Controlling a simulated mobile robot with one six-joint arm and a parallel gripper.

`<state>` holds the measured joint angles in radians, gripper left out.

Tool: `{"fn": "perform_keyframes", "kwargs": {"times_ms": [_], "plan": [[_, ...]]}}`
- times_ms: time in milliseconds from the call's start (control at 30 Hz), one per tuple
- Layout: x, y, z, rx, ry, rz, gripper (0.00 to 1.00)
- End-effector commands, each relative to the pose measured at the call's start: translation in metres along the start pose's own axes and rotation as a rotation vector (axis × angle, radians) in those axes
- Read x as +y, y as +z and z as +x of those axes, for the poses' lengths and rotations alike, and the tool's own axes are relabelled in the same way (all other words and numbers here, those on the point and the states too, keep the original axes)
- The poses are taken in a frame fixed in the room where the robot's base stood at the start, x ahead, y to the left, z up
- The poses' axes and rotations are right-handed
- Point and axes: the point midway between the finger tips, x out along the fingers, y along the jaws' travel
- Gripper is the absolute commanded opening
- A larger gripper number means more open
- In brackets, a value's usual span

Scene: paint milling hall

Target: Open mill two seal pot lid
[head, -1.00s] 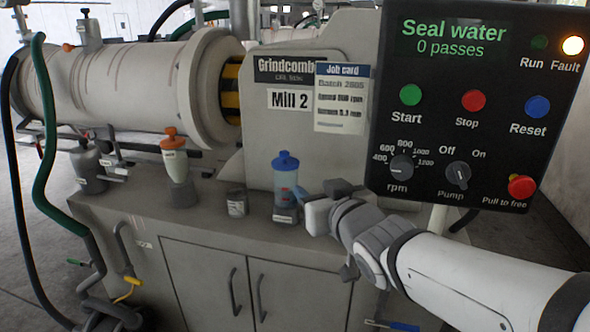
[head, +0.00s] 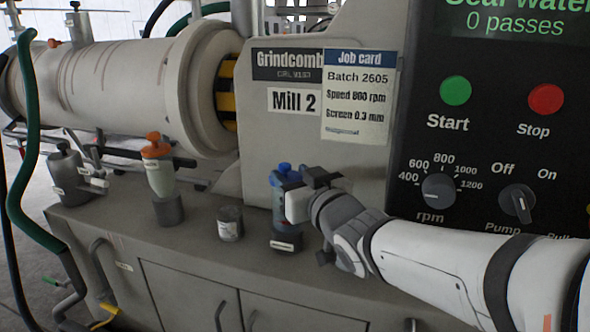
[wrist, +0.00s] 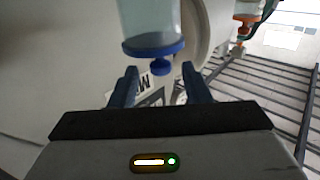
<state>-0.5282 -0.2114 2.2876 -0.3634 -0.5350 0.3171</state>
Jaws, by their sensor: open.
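The mill two seal pot is a clear bluish cup on a dark stand (head: 286,241), in front of the Mill 2 panel (head: 294,101). Its blue lid (head: 284,170) is on, with a small knob on top. My gripper (head: 290,197) is at the pot's right front and hides part of the cup. In the wrist view the pot shows upside down, with its blue lid (wrist: 155,47) low. There my open gripper (wrist: 160,70) has a finger on either side of the lid's knob. I cannot tell whether either finger touches it.
A small grey can (head: 230,223) and an orange-capped pot (head: 159,170) stand left of the seal pot on the bench. The control panel (head: 490,110), reading 0 passes, is close on the right. A green hose (head: 27,165) hangs at far left.

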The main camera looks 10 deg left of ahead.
Motion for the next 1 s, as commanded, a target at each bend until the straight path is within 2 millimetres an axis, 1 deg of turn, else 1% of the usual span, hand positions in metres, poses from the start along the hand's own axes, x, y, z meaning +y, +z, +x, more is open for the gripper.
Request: {"fn": "perform_keyframes", "kwargs": {"times_ms": [33,100,200,300,633,1000], "plan": [[0.000,0.002,0.009,-0.002,-0.001,0.000,0.43],[0.000,0.002,0.019,-0.002,-0.001,-0.001,0.43],[0.000,0.002,0.030,-0.002,0.000,0.000,0.43],[0.000,0.001,0.037,-0.002,0.000,0.000,0.43],[0.001,0.000,0.040,0.000,0.002,-0.001,0.43],[0.001,0.000,0.040,-0.001,0.002,-0.001,0.13]]}}
